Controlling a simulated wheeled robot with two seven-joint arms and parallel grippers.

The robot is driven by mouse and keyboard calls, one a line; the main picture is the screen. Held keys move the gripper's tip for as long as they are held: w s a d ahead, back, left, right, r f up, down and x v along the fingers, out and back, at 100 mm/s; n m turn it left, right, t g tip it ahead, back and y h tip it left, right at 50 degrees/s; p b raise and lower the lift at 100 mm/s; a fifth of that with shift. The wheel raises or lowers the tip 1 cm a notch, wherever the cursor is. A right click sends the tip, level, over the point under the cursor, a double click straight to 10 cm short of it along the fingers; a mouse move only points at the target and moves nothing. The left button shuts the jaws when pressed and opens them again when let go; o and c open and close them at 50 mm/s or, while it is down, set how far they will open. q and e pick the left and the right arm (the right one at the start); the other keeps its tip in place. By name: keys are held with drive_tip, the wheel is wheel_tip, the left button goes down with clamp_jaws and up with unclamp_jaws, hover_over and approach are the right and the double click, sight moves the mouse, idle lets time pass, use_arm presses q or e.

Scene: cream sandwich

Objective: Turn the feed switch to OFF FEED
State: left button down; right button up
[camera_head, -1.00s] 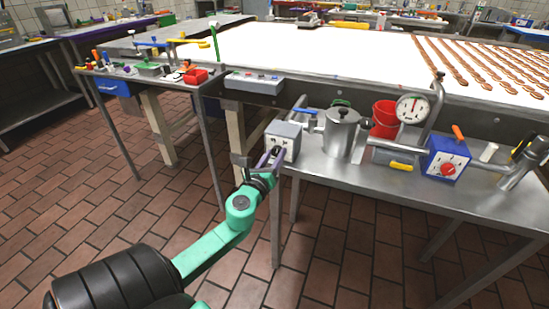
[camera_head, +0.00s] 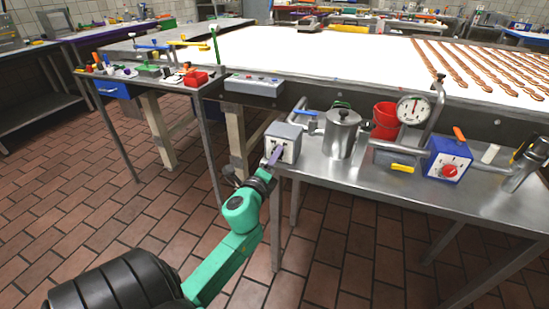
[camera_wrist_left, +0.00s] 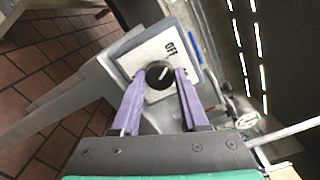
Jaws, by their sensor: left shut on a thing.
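The feed switch is a light grey box (camera_head: 287,132) at the left end of the steel side table in the head view. In the left wrist view its pale face (camera_wrist_left: 148,56) carries the word OFF and a round black knob (camera_wrist_left: 160,74) with a short white mark. The mark points up and slightly right, roughly toward OFF. My left gripper (camera_head: 274,156) is at the front of the box. In the left wrist view its purple fingers (camera_wrist_left: 160,82) are shut on the knob, one on each side. Any other lettering is hidden or unreadable. My right gripper is out of view.
A grey button panel (camera_head: 254,85) sits behind. The floor to the left is clear.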

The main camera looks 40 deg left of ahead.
use_arm(q)
drive_tip(key=shift+n, duration=0.3)
drive_tip(key=shift+c, duration=2.1)
unclamp_jaws()
drive_tip(key=b+v, duration=0.3)
drive_tip(key=v, duration=1.1)
drive_tip(key=shift+s+b, duration=0.3)
drive_tip(key=shift+b, duration=0.05)
drive_tip(key=shift+d+f, duration=0.1)
drive_tip(key=shift+d, duration=0.05)
